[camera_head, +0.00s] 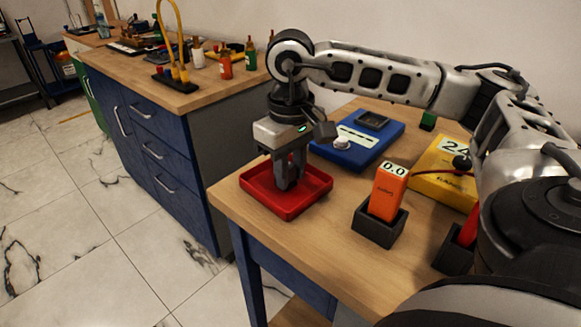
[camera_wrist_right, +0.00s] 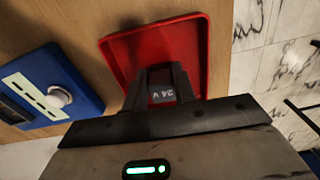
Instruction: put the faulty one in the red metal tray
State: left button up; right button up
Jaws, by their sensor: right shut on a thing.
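My right gripper (camera_head: 289,182) points down over the red metal tray (camera_head: 262,206) near the table's left corner. Its fingers are shut on a small dark block marked "24 V" (camera_wrist_right: 162,94), mostly hidden between the fingers. In the right wrist view the gripper (camera_wrist_right: 163,88) and block are in front of the tray (camera_wrist_right: 120,50). I cannot tell whether the block touches the tray floor. An orange meter (camera_head: 388,191) reading 0.0 stands in a black holder. A yellow box (camera_head: 440,180) shows "24". My left gripper is not in view.
A blue box (camera_head: 352,150) with a white strip and round knob lies behind the tray, a dark piece (camera_head: 373,119) on its top. A small green block (camera_head: 428,120) is farther back. Another black holder (camera_head: 455,256) with a red item is at right. Bare wood (camera_head: 320,225) lies between tray and meter.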

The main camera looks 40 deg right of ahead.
aim_at(291, 168)
jog(key=shift+f, duration=0.25)
jog(key=o, duration=1)
jog(key=shift+r, duration=0.5)
pick_arm(q)
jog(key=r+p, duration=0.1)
jog(key=p, duration=0.1)
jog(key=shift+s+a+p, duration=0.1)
jog(key=shift+p, duration=0.25)
pick_arm(e)
notch_tip(291, 168, up, 12)
jog(key=shift+f, duration=0.2)
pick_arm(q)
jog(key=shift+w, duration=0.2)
